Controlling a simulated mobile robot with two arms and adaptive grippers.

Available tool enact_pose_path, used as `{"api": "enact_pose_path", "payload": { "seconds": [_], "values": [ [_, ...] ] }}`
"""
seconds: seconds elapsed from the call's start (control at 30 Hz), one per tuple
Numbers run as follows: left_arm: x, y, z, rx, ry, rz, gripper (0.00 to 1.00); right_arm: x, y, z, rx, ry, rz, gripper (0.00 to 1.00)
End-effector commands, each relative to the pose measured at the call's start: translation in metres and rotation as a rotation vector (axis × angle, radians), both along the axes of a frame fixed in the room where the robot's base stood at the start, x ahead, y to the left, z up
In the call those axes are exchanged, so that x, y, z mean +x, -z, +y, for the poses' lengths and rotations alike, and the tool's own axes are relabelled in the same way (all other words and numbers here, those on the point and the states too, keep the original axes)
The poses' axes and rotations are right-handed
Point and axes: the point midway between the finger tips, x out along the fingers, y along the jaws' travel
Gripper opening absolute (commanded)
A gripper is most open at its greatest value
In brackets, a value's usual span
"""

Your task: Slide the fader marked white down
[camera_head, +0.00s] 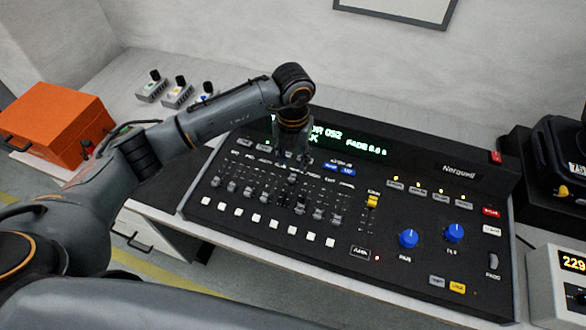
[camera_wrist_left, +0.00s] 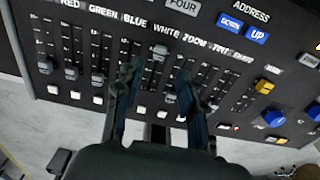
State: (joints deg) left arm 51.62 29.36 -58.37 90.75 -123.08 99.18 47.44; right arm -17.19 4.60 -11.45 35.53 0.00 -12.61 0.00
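The black lighting console (camera_head: 395,240) lies on the table. In the head view this raised cap (camera_head: 293,178) shows just below my left gripper (camera_head: 292,160). In the left wrist view the fingers of my left gripper (camera_wrist_left: 160,70) are apart, one on each side of the white fader's column, with nothing between them. Contact with the console cannot be told. My right gripper is out of view.
Neighbouring faders stand close on both sides, with square white buttons (camera_head: 274,224) below. A yellow fader (camera_head: 371,201) and blue knobs (camera_head: 408,238) are to the right. An orange box (camera_head: 58,122) and small switch boxes (camera_head: 177,95) stand at the left.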

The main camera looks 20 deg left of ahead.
Motion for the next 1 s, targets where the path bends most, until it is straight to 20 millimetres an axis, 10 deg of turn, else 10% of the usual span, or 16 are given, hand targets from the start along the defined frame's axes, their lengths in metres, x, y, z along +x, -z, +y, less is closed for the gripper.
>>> {"api": "enact_pose_path", "payload": {
  "seconds": [0.3, 0.73, 1.0],
  "values": [
    [0.0, 0.052, 0.0, 0.0, 0.0, 0.002, 0.4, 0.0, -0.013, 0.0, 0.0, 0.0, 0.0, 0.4],
    [0.0, 0.064, 0.0, 0.0, 0.002, -0.001, 0.4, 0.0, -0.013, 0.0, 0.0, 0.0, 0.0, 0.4],
    [0.0, 0.063, 0.0, 0.0, 0.002, -0.001, 0.0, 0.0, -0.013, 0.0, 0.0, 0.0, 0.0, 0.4]
  ]
}}
